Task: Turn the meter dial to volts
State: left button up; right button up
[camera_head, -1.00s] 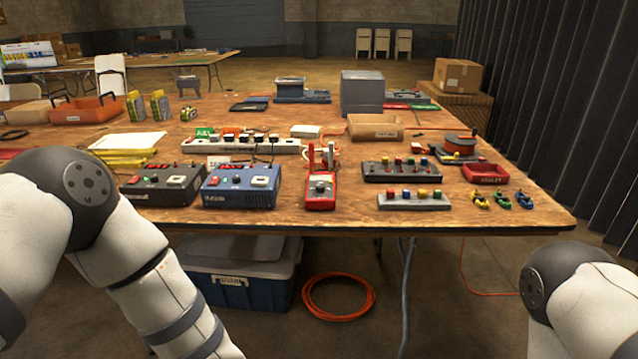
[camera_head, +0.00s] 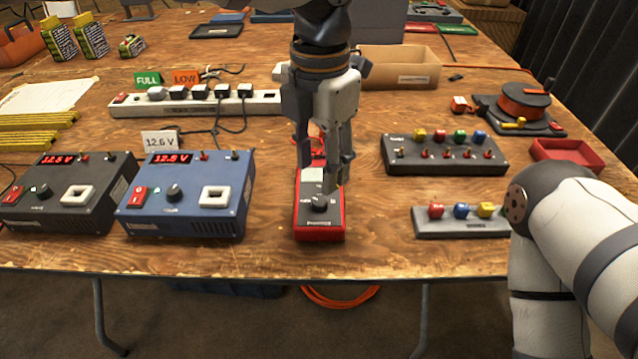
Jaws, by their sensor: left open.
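The red meter (camera_head: 306,226) lies on the wooden table, with a pale screen (camera_head: 312,175) and a dark round dial (camera_head: 319,203) near its front end. My left gripper (camera_head: 325,168) comes down from the top middle with its fingers open over the meter. Its fingertips are just above or behind the dial, and I cannot tell if they touch it. The fingers hide part of the meter's far end and its leads. The dial's markings are too small to read. My right arm is at the lower right, its gripper out of view.
Blue (camera_head: 190,212) and dark (camera_head: 70,215) power units stand left of the meter. A white power strip (camera_head: 135,107) lies behind. A black switch box (camera_head: 400,163) and a grey peg block (camera_head: 455,229) are at the right. Bare table surrounds the meter.

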aim_at(319, 200)
pick_arm(q)
notch_tip(319, 200, down, 7)
jog(key=shift+w+r, duration=0.1)
jog(key=shift+w, duration=0.05)
grip_shut()
